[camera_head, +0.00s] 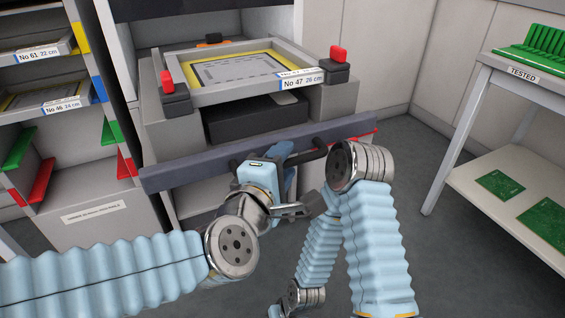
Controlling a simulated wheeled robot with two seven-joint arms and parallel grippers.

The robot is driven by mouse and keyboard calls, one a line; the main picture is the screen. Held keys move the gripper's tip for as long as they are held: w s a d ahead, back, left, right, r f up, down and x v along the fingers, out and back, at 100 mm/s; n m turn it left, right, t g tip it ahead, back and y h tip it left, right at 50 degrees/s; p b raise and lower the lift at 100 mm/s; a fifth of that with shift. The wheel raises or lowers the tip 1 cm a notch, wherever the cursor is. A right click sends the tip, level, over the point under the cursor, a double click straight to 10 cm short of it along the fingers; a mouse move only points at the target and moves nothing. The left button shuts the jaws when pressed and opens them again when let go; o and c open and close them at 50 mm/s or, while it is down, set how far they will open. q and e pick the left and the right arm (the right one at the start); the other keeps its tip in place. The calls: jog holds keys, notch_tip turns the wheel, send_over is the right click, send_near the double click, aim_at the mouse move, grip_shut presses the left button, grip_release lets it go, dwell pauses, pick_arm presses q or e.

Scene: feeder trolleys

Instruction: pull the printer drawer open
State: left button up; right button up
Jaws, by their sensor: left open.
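The printer (150,110) stands at centre left, with a long dark slate drawer front (190,172) across it. A black bar handle (312,151) stands out from the middle of that front. My left gripper (284,158) is at the handle, its light blue body covering the handle's middle. It is open; whether its fingers straddle or touch the bar is hidden.
A yellow-edged frame labelled No 47 (240,72) lies on top of the printer between red-topped clamps (338,62). A shelf rack (62,185) stands at left. A trolley marked TESTED (524,74) with green boards stands at right. Grey floor lies between.

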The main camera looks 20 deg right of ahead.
pick_arm(q)
jog(key=p+v, duration=0.1)
jog(key=v, duration=1.2)
jog(key=shift+s+a+p, duration=0.25)
jog(key=shift+s+p, duration=0.05)
